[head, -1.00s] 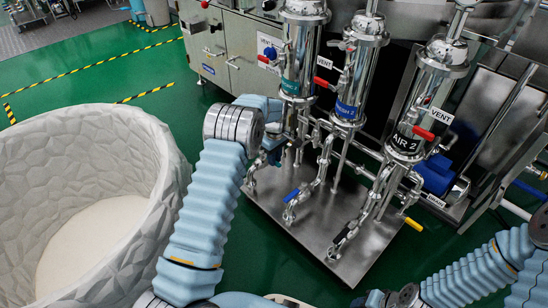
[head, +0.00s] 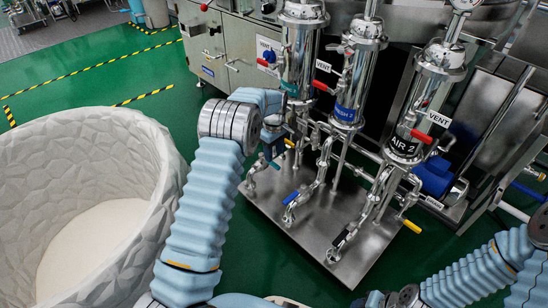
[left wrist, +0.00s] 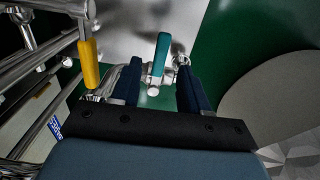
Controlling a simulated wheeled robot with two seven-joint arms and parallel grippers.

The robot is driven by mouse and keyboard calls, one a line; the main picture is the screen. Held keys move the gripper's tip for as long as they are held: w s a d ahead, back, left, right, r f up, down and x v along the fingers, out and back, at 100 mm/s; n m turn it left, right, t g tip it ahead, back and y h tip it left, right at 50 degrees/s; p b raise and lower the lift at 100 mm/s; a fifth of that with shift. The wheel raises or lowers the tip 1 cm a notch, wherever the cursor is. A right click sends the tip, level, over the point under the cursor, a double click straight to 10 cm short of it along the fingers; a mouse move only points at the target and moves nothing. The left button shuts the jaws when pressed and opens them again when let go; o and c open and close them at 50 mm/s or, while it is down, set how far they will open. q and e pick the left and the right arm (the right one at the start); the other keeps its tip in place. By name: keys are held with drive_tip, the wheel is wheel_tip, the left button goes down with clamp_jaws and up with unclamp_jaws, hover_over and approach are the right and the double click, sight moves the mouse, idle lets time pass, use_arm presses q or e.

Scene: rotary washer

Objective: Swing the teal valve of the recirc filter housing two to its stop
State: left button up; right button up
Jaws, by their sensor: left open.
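The teal valve handle (left wrist: 160,55) stands between the two dark blue fingers of my left gripper (left wrist: 159,78) in the left wrist view. The fingers are open, with a gap on each side of the handle. In the head view the left gripper (head: 269,150) is low beside the leftmost filter housing (head: 299,55), and the teal handle (head: 275,165) shows just below it.
A yellow handle (left wrist: 89,64) and steel pipes lie left of the fingers in the wrist view. Two more housings, labelled in blue (head: 346,112) and black (head: 404,146), stand to the right. A blue handle (head: 291,197) is nearby. A large pale tub (head: 150,150) stands left.

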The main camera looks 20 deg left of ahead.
sight(274, 164)
use_arm(q)
wheel_tip(274, 164, up, 10)
drive_tip(key=p, duration=0.1)
drive_tip(key=shift+f, duration=0.2)
drive_tip(key=shift+s, duration=0.1)
